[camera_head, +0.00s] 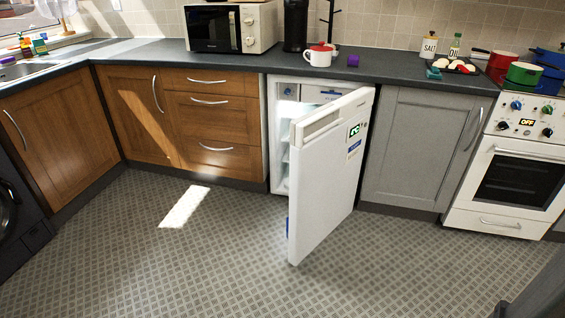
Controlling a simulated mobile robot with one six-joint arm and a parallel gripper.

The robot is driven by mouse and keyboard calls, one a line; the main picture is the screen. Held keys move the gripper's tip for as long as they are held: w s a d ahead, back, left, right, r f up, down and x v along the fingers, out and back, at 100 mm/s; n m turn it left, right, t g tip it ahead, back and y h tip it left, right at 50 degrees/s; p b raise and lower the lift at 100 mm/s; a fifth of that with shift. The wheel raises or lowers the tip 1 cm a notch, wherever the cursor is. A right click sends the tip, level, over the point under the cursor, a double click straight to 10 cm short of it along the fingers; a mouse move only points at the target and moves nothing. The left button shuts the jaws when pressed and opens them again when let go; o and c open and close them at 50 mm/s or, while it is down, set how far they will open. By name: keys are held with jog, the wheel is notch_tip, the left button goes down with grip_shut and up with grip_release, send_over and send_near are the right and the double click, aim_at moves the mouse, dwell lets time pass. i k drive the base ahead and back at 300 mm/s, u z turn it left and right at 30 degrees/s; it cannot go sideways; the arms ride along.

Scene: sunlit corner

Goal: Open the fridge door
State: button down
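The small white fridge (281,185) stands under the dark worktop, between the wooden drawers and a grey cupboard. Its white door (328,180) stands wide open, swung out into the room from the right side. A strip of the lit inside with shelves shows to the left of the door. The door hides most of the inside. My gripper is not in view.
The patterned floor (190,265) is clear in front of the fridge and to the left. A grey cupboard (415,150) and a white oven (510,180) stand on the right. A white mug (318,58) and a microwave (228,28) stand on the worktop.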

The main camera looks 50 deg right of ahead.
aim_at(327, 143)
jog(key=u, duration=0.2)
jog(key=i, duration=0.95)
jog(key=z, duration=0.15)
